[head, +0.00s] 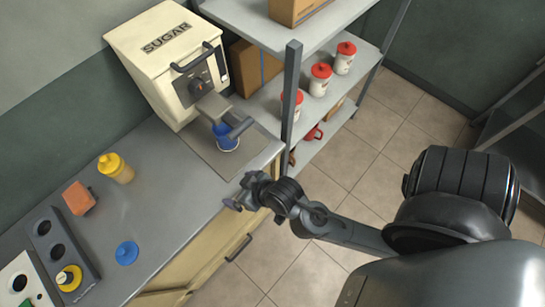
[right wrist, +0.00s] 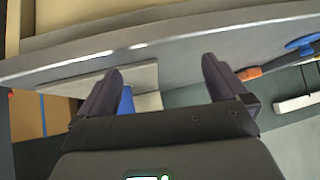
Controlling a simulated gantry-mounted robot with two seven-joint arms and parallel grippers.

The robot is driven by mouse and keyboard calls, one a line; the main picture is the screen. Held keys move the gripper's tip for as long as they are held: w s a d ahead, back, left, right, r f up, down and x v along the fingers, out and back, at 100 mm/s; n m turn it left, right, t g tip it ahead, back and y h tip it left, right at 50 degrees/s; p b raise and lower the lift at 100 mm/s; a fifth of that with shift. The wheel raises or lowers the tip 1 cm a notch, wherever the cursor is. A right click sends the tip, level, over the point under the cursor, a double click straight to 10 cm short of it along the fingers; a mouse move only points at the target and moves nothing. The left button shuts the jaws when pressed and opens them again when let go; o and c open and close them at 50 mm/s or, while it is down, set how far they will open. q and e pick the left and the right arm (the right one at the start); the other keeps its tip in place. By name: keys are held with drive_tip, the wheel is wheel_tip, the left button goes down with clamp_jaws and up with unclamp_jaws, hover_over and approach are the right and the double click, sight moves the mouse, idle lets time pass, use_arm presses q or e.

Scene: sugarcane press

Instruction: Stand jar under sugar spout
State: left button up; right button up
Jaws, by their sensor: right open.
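The sugar dispenser (head: 165,62), a cream box labelled SUGAR, stands at the back of the counter with its grey spout (head: 213,106) pointing forward. A blue jar (head: 226,138) stands upright on the flat plate below the spout; the spout and its lever partly cover its top. My right gripper (head: 241,196) is open and empty at the counter's front edge, apart from the jar. In the right wrist view, a blue piece, apparently the jar (right wrist: 126,101), shows beyond one finger, mostly hidden. My left gripper is not in view.
A blue lid (head: 126,253), yellow bottle (head: 116,168) and orange block (head: 79,198) are on the counter at left, near a dark holder (head: 62,241). A metal shelf (head: 335,62) with red-lidded jars stands right of the dispenser. The counter between lid and plate is clear.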

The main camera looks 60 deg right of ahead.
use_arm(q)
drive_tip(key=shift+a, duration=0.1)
use_arm(e)
drive_tip(key=s+d+f+n+g, duration=0.1)
drive_tip(key=s+d+n+g, duration=0.1)
drive_tip(key=s+g, duration=0.3)
drive_tip(key=s+n, duration=0.1)
drive_tip(key=s, duration=0.3)
drive_tip(key=shift+s+f, duration=0.25)
drive_tip(key=shift+s, duration=0.05)
